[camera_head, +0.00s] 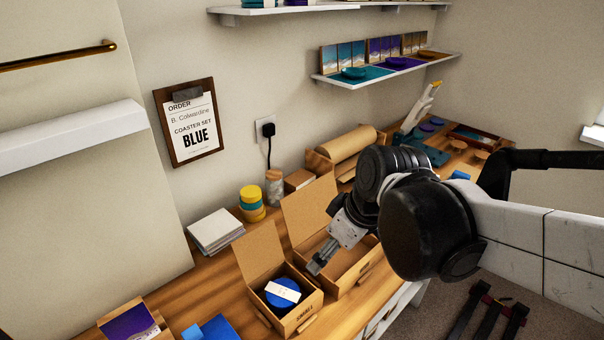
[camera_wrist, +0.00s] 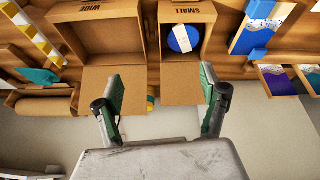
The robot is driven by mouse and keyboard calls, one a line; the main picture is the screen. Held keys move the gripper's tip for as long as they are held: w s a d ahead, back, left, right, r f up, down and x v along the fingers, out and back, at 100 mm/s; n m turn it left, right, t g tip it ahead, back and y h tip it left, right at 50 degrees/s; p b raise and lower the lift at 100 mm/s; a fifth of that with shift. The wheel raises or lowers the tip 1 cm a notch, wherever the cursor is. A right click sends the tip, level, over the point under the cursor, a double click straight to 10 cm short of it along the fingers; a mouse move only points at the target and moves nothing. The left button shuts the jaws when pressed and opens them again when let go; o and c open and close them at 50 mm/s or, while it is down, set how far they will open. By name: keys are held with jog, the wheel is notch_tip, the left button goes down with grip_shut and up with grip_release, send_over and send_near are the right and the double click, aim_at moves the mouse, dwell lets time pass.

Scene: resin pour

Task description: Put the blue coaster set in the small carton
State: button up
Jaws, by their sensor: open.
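The blue coaster set (camera_head: 282,291) is a round blue stack with a white band across it. It lies inside the small carton (camera_head: 303,319), a brown open box marked SMALL with its lid flap raised. In the wrist view the coaster set (camera_wrist: 182,39) also shows inside the small carton (camera_wrist: 180,13). My gripper (camera_head: 316,266) is above and beside the small carton, near the wide carton. In the wrist view my gripper (camera_wrist: 161,99) has its fingers spread apart, with nothing between them, and is clear of the coaster set.
The wide carton (camera_head: 362,258) stands open, touching or close beside the small one. A paper stack (camera_head: 215,231), round tins (camera_head: 251,203), a jar (camera_head: 274,187) and a paper roll (camera_head: 347,146) stand behind. A blue panel (camera_head: 213,328) lies at front left. An order board (camera_head: 190,121) reads coaster set blue.

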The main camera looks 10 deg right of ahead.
jog(key=s+d+r+m+t+h, duration=0.2)
jog(key=s+d+r+m+t, duration=0.1)
jog(key=m, duration=0.4)
jog(key=shift+s+d+r+m, duration=0.3)
jog(key=shift+s+d, duration=0.2)
jog(key=shift+s, duration=0.5)
